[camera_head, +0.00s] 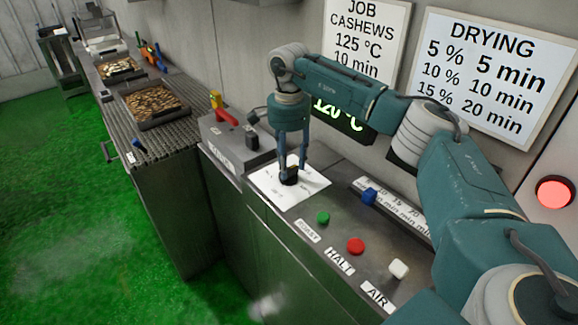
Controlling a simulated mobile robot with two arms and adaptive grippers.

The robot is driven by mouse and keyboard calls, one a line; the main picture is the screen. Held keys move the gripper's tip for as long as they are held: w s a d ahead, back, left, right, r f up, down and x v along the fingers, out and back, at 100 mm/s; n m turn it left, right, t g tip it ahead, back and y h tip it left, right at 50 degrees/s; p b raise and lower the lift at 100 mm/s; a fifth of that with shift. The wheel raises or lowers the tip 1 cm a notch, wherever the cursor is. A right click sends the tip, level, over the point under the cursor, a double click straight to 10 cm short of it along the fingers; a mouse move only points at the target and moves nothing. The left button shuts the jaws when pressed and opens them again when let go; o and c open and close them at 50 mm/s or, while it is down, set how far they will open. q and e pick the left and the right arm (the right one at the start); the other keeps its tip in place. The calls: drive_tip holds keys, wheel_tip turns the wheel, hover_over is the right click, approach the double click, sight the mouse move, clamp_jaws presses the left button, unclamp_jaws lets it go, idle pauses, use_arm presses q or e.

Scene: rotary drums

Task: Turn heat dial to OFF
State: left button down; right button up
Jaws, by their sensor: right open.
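The heat dial (289,175) is a small black knob on a white plate (300,192) on the console top. My right gripper (291,163) points down at the dial, its open fingers close around or just above it. Whether the fingers touch the knob cannot be told. The plate's markings are too small to read, and the gripper partly hides the dial. My left gripper is not in view.
The console carries a green button (322,217), a red button (356,246), a white switch (399,268) and a blue slider (370,195). A grey box with a red lever (225,117) stands to the left. A green display (340,116) is behind my right arm.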

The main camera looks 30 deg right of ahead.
sight(289, 170)
wheel_tip(289, 170, up, 10)
drive_tip(key=shift+r, duration=0.2)
drive_tip(key=shift+f, duration=0.1)
idle(0.5)
